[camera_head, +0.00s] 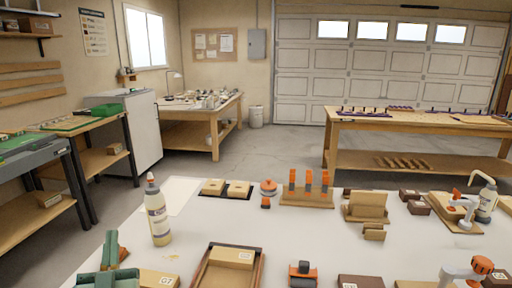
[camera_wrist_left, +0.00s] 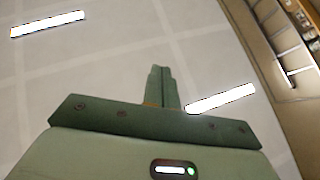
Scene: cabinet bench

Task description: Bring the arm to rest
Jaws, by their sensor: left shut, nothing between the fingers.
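My left gripper (camera_head: 111,240) is at the bottom left of the head view, in front of the white-topped bench (camera_head: 178,199) and left of a glue bottle (camera_head: 158,216). In the left wrist view its two green fingers (camera_wrist_left: 160,72) lie together with nothing between them. That view looks up at a pale ceiling with lit strips (camera_wrist_left: 48,24). My right gripper is in neither view.
A cardboard box (camera_head: 231,257) in a wooden tray, an orange-pegged rack (camera_head: 307,196) and small brown boxes (camera_head: 409,195) stand on the bench. A second bottle (camera_head: 487,203) is at right. Open floor (camera_head: 262,150) lies beyond.

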